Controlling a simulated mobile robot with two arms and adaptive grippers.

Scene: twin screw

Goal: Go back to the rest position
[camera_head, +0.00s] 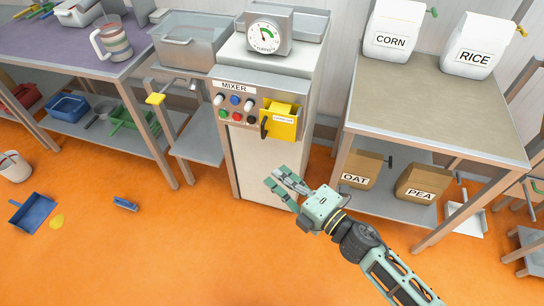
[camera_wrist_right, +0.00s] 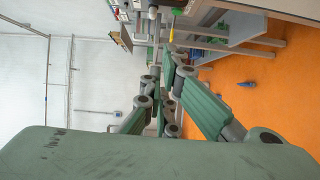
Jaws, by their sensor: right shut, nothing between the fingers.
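My right gripper (camera_head: 282,188) hangs in front of the mixer, above the orange floor, in the head view. Its pale green fingers point up and left and touch nothing I can make out. It is shut and empty. In the right wrist view, the fingers of the right gripper (camera_wrist_right: 168,100) show close up, with nothing between them. My left gripper does not show in either view.
The mixer (camera_head: 271,160) with its buttons and yellow switch box (camera_head: 282,121) stands behind the gripper. A table (camera_head: 430,105) at the right bears corn and rice bags. Oat (camera_head: 360,168) and pea bags sit on its lower shelf. The floor at lower left is mostly free.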

